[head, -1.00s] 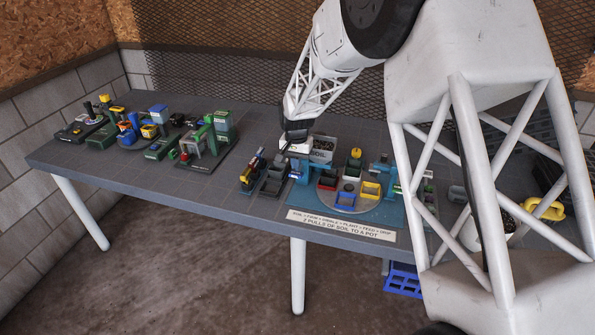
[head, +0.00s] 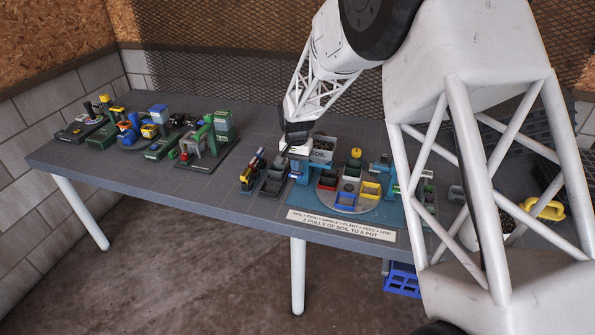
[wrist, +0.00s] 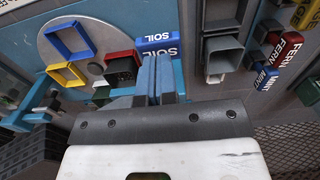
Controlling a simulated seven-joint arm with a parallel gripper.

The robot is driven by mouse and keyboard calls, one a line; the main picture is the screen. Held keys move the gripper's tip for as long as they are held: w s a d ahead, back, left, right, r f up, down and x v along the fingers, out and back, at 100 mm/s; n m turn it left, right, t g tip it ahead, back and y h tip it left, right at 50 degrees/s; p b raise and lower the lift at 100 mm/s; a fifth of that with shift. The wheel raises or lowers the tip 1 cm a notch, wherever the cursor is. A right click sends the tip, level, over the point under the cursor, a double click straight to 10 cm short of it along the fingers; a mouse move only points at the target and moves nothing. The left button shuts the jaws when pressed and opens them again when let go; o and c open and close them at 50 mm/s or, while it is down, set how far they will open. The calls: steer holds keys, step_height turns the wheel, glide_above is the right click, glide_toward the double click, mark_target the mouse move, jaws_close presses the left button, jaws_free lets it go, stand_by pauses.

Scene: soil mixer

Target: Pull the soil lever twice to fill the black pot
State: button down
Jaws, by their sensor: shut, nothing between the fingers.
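My gripper (wrist: 155,80) is shut and empty. In the head view my gripper (head: 296,140) is at the left side of the grey soil hopper (head: 320,154), which is marked SOIL. In the wrist view the fingertips are just below a blue block marked SOIL (wrist: 157,41); I cannot tell whether they touch it. The soil lever cannot be clearly told apart from this block.
Left of the turntable stand grey bins (head: 273,184). A blue post (head: 383,172) rises at its right. A sign (head: 340,224) lies at the table's front edge, reading 2 pulls of soil to a pot. Other small machines (head: 205,140) stand farther left. Wire mesh is behind the table.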

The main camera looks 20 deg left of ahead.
mark_target(296, 174)
steer(key=shift+f, duration=2.2)
steer(key=shift+r, duration=2.5)
steer(key=shift+r, duration=2.55)
steer(key=shift+d, duration=0.1)
